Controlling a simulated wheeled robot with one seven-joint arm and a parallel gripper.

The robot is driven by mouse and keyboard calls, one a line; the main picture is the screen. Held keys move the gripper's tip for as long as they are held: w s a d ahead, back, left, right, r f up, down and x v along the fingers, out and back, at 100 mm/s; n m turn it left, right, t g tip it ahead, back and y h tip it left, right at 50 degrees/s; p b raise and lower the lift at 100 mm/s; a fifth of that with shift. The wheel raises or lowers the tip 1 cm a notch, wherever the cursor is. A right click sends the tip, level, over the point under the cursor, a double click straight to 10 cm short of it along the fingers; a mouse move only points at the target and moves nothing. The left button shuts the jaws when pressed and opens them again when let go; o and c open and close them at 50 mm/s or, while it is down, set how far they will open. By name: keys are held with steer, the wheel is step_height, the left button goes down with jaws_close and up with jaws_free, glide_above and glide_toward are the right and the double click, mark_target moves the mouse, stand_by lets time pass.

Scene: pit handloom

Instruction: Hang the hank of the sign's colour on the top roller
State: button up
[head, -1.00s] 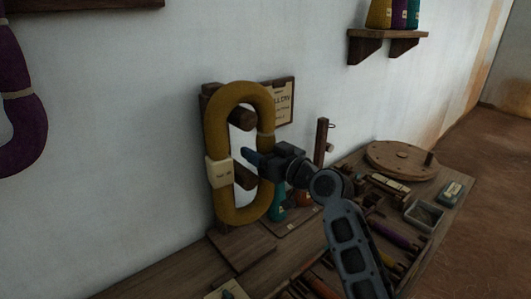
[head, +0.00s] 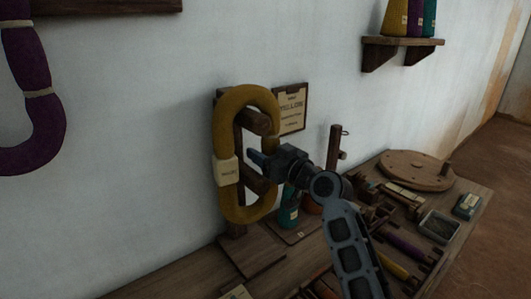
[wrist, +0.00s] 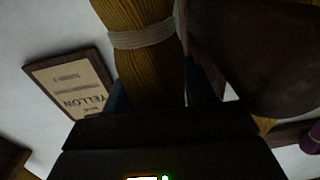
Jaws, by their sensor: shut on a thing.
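The yellow hank (head: 228,118) is an upright loop with a pale label, in front of the wooden stand (head: 235,229). The top roller (head: 256,121) shows inside the upper part of its loop, and the lower roller (head: 260,184) shows lower inside it. I cannot tell whether the loop's top touches the top roller. My gripper (head: 259,160) is shut on the hank's right strand; the wrist view shows that strand (wrist: 155,70) between the fingers, below a pale tie. The sign (head: 292,108) on the wall behind reads yellow in the wrist view (wrist: 75,92).
A purple hank (head: 35,115) hangs on the wall at left. The bench holds a round wooden disc (head: 415,168), a tray (head: 439,225) and several spools. A shelf (head: 400,43) holds coloured cones.

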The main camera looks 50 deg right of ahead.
steer(key=shift+w+a+f, duration=0.1)
steer(key=shift+a+f, duration=0.1)
steer(key=shift+f, duration=0.45)
steer(key=o, duration=1.2)
steer(key=shift+f, duration=0.1)
steer(key=shift+o, duration=0.2)
steer(key=shift+a, duration=0.1)
steer(key=shift+s, duration=0.25)
steer(key=r+b+v, duration=0.1)
steer(key=v, duration=0.6)
steer(key=shift+s, duration=0.25)
steer(key=shift+s+r, duration=0.1)
steer(key=shift+r, duration=0.05)
